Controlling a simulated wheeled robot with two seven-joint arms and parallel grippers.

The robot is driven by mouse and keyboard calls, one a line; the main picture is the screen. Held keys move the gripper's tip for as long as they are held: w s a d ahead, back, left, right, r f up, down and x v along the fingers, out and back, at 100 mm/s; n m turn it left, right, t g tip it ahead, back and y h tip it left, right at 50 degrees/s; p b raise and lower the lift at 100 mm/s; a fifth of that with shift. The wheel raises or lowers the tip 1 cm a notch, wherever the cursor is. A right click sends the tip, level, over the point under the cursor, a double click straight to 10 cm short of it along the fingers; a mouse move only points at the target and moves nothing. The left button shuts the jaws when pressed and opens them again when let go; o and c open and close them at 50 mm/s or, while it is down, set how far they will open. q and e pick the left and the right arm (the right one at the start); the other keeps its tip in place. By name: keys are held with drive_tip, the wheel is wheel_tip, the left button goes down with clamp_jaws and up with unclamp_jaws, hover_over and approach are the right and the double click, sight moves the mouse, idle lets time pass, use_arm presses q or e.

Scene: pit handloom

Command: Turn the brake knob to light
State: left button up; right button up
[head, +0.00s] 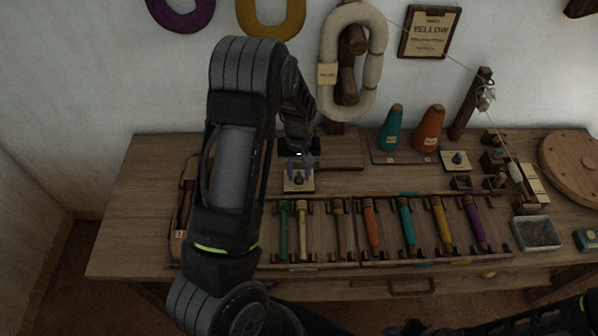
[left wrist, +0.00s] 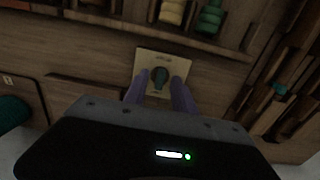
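A small dark teal knob on a pale square plate (head: 299,187) sits on the bench behind the bobbin rack. The left wrist view shows the knob (left wrist: 160,75) near the upper middle, its plate lettering too small to read. My left gripper (head: 299,170) points down over this plate. Its two purple fingers (left wrist: 160,82) are apart, one on each side of the knob, with visible gaps. I cannot tell how far above the plate the fingertips are. A similar knob on a plate (head: 457,158) stands farther right. My right gripper (head: 405,328) is partly visible at the bottom edge.
A rack of several coloured bobbins (head: 372,228) lies in front of the knob. Teal (head: 390,131) and orange (head: 429,131) cones stand behind right. A wooden post (head: 470,105), a metal tray (head: 537,233) and a round wooden disc (head: 572,164) are at right.

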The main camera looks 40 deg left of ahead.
sight(299, 176)
use_arm(q)
wheel_tip(299, 176, up, 8)
drive_tip(key=shift+f, duration=0.1)
idle(0.4)
